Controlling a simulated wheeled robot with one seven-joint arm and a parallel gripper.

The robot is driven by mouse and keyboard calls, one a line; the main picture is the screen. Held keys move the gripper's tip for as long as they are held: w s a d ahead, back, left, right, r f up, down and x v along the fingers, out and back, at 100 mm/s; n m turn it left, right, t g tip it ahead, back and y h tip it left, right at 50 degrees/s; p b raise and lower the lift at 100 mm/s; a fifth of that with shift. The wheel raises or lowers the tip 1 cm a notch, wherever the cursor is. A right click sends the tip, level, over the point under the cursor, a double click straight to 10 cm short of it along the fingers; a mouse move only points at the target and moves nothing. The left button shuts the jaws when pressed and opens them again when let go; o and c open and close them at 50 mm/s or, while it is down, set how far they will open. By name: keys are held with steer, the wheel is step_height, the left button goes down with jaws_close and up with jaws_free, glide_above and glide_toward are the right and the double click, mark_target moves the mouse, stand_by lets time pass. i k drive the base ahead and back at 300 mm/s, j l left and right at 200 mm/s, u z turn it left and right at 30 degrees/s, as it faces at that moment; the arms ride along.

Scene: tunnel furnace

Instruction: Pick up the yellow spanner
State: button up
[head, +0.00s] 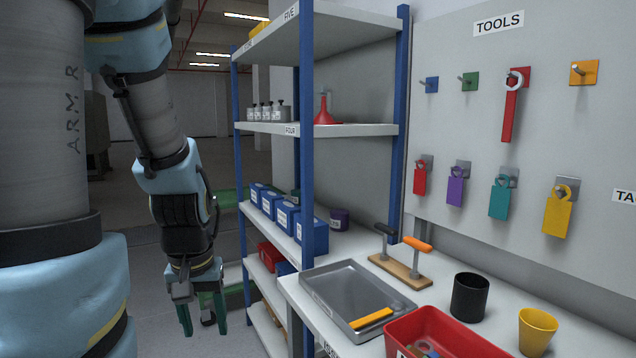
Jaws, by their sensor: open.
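A flat yellow-orange bar (371,320), which looks like the yellow spanner, lies in the grey metal tray (325,304) on the white bench. Its ring end cannot be made out. My gripper (203,322) hangs pointing down at the left of the picture, with its fingers apart and nothing seen between them. It is left of the shelf rack and well apart from the tray.
The blue-posted shelf rack (307,130) stands between my gripper and the bench. A red spanner (510,115) and several tags hang on the tool board.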

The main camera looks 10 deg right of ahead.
mark_target(360, 323)
steer(key=z, duration=1.45)
